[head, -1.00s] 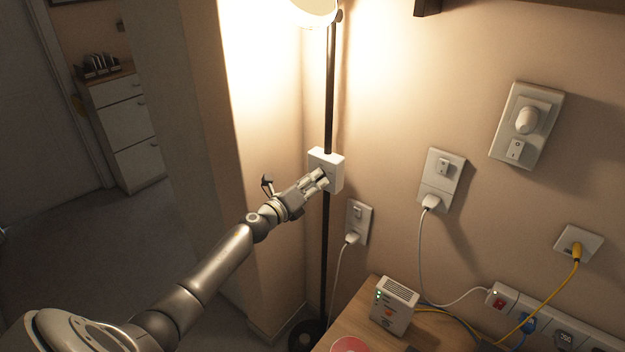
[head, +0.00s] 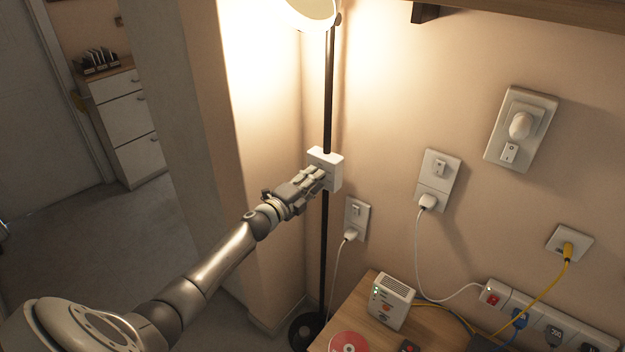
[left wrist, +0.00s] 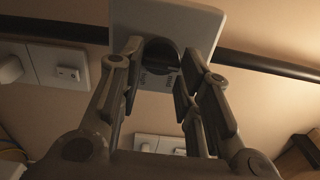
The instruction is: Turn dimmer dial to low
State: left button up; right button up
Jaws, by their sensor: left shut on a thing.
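A white dimmer box (head: 326,169) sits on the black pole of a lit floor lamp (head: 312,10). My left gripper (head: 317,176) reaches the front of the box. In the left wrist view the gripper (left wrist: 162,48) has a finger on each side of the dial and is shut on it. In the head view my fingers hide the dial. My right gripper is not in view.
Wall sockets (head: 357,220) with plugs and cables are right of the pole. A wooden table (head: 345,310) below holds a white router (head: 391,301) and a red disc (head: 349,343). A white drawer unit (head: 125,120) stands far left, with open floor before it.

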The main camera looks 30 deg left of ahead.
pick_arm(q)
jog(key=shift+n, duration=0.3)
jog(key=shift+f, duration=0.1)
jog(key=o, duration=1)
jog(key=s, duration=0.8)
jog(key=s+a, duration=0.1)
jog(key=s, duration=0.3)
